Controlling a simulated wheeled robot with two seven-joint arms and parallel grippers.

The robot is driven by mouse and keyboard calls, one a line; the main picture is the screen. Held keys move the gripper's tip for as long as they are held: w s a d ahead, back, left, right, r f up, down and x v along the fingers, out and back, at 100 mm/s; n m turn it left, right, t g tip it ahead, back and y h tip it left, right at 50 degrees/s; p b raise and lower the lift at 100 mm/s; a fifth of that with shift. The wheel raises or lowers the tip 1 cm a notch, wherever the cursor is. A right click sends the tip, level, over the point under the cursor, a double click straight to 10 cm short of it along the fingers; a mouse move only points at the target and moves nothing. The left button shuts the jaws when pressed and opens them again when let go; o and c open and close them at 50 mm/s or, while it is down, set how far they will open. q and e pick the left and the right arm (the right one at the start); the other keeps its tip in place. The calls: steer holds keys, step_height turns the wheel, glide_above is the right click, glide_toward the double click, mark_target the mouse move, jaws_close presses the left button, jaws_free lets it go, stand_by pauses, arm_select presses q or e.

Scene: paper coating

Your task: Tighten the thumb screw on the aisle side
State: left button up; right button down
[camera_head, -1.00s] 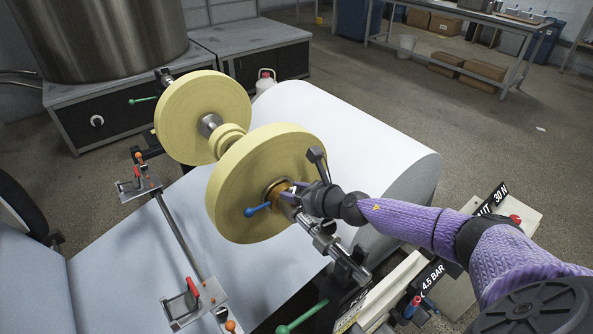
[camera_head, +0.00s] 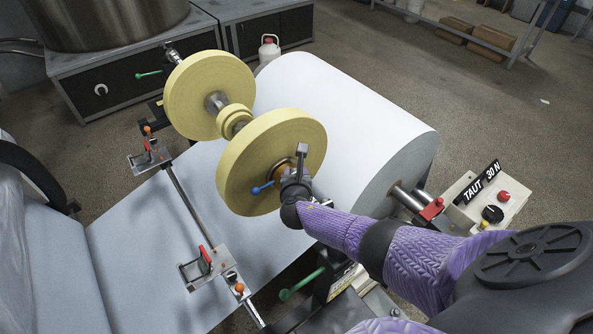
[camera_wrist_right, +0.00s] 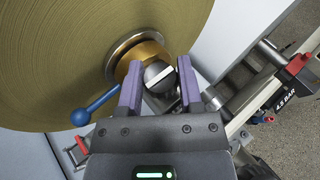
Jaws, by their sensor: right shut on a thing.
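The yellow-edged near roll (camera_head: 262,150) sits on a metal shaft, with a brass-coloured collar (camera_wrist_right: 150,52) at its centre on the near side. A blue lever (camera_head: 262,187) sticks out of the collar; it also shows in the right wrist view (camera_wrist_right: 95,105). A round dark grey thumb screw (camera_wrist_right: 158,79) with a white stripe stands at the collar. My right gripper (camera_head: 294,180) is at the collar, its purple fingers (camera_wrist_right: 160,68) on either side of the screw and shut on it. In the head view the gripper hides the screw. My left gripper is not in view.
A second yellow roll (camera_head: 200,90) is farther along the shaft. A large white paper roll (camera_head: 340,125) lies behind. A green-handled lever (camera_head: 300,285) is below my right arm.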

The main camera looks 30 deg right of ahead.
steer(key=shift+m+h, duration=0.4)
steer(key=shift+c, duration=1.3)
jaws_free()
steer(key=shift+s+a+r+g+p, duration=0.15)
steer(key=shift+s+r+g+p, duration=0.1)
steer(key=shift+g+p, duration=0.1)
steer(key=p+v, duration=0.5)
steer(key=v, duration=0.4)
steer(key=shift+s+a+f, duration=0.1)
steer(key=shift+s, duration=0.05)
